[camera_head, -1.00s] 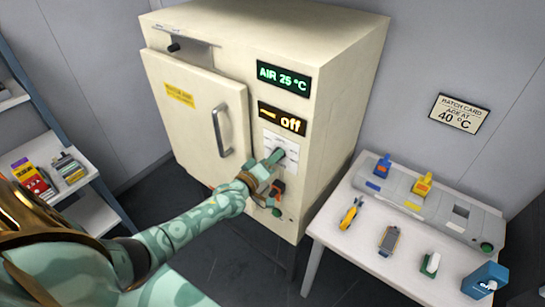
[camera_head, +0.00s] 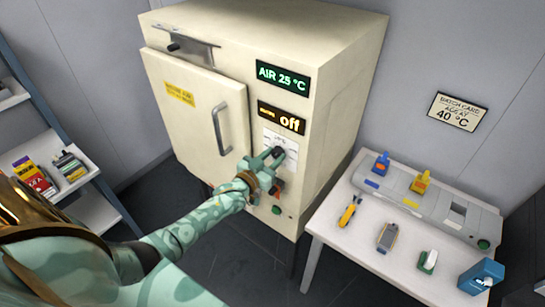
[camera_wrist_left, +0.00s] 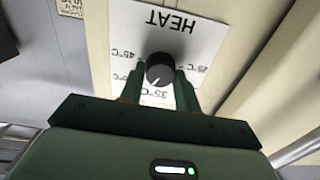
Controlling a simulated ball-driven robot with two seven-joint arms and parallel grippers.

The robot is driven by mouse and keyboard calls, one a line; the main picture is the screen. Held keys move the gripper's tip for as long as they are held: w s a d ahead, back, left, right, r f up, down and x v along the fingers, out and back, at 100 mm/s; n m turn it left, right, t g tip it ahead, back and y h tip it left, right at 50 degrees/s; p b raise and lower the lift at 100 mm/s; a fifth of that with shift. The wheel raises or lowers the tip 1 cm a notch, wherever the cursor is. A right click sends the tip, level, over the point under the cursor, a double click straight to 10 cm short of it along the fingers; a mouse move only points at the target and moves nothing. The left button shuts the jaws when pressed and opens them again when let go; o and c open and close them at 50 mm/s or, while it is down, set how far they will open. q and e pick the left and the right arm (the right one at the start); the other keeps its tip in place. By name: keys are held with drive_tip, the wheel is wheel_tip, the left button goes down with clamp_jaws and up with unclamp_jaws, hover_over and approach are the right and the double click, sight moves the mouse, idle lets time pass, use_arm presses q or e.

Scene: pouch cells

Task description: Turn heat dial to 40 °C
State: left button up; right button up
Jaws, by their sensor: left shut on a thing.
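The black heat dial (camera_wrist_left: 160,70) is on a white HEAT scale card (camera_wrist_left: 185,45), upside down in the left wrist view, with 25, 35 and 45 °C marks. A pale pointer mark on the dial faces roughly the 35 °C side; its exact reading is unclear. My left gripper (camera_wrist_left: 160,80) is shut on the dial, one green finger on each side. In the head view, the left gripper (camera_head: 268,158) reaches the dial (camera_head: 279,152) on the oven front (camera_head: 325,130). The heat display (camera_head: 282,118) reads off; the air display (camera_head: 283,78) reads 25 °C. My right gripper is out of view.
The oven door (camera_head: 195,120) is left of the controls, with a grey handle (camera_head: 222,130). An orange switch (camera_head: 279,187) and green button (camera_head: 276,210) sit below the dial. A white table (camera_head: 330,225) stands right; a wall card (camera_head: 458,113) reads 40 °C.

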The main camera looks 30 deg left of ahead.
use_arm(q)
drive_tip(key=shift+f+m, duration=0.15)
drive_tip(key=shift+m, duration=1.95)
drive_tip(key=o, duration=1)
drive_tip(key=shift+c, duration=0.2)
drive_tip(key=shift+s, duration=0.15)
drive_tip(key=s+a, duration=0.1)
drive_tip(key=s, duration=1.5)
drive_tip(key=shift+a, duration=0.1)
